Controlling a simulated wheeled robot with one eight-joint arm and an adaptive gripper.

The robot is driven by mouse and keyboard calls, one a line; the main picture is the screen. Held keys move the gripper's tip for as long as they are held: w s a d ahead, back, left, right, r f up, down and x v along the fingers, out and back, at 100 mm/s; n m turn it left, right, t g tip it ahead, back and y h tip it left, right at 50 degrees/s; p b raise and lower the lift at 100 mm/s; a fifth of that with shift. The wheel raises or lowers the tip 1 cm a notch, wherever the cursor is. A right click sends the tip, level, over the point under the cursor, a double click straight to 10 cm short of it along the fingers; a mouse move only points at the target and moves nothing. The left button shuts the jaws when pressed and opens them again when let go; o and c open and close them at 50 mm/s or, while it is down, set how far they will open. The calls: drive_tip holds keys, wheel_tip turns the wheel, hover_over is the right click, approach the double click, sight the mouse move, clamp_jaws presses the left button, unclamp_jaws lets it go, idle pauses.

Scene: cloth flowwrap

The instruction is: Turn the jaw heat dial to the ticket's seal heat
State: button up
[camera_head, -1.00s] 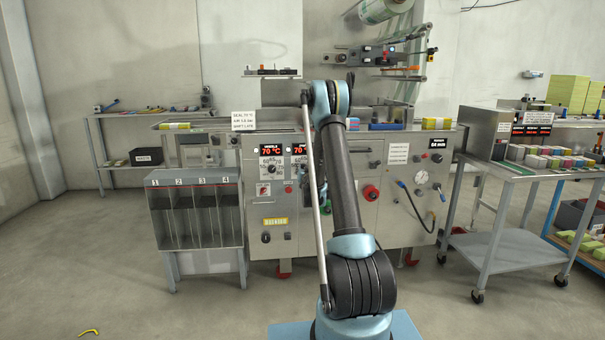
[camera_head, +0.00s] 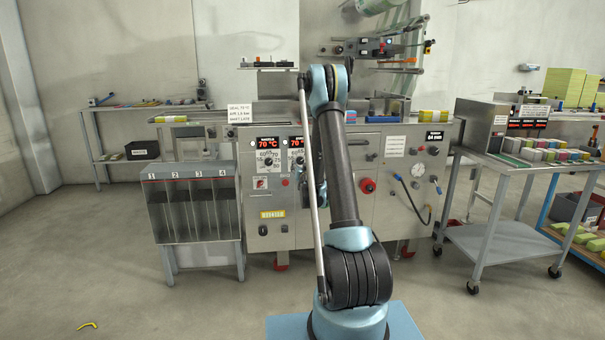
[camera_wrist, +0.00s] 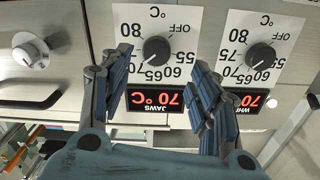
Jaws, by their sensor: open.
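The jaw heat dial (camera_wrist: 157,50) is a black knob on a white scale plate, upside down in the wrist view. The red JAWS display (camera_wrist: 160,98) beside it reads 70 °C. My gripper (camera_wrist: 160,70) is open, its blue-padded fingers apart on either side of the dial's plate. Nothing is between them; whether they touch the knob cannot be told. In the head view my arm hides most of the gripper and part of the jaw dial. The white ticket (camera_head: 240,114) stands on the machine's left top; its small print is too blurred to read surely.
The wheels dial (camera_wrist: 260,57) and its display (camera_wrist: 245,100) sit close beside my right finger in the wrist view. A silver knob (camera_wrist: 30,52) is at the left. In the head view, numbered bins (camera_head: 194,205) and a trolley (camera_head: 500,243) flank the machine.

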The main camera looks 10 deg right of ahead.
drive_tip(key=shift+s, duration=2.4)
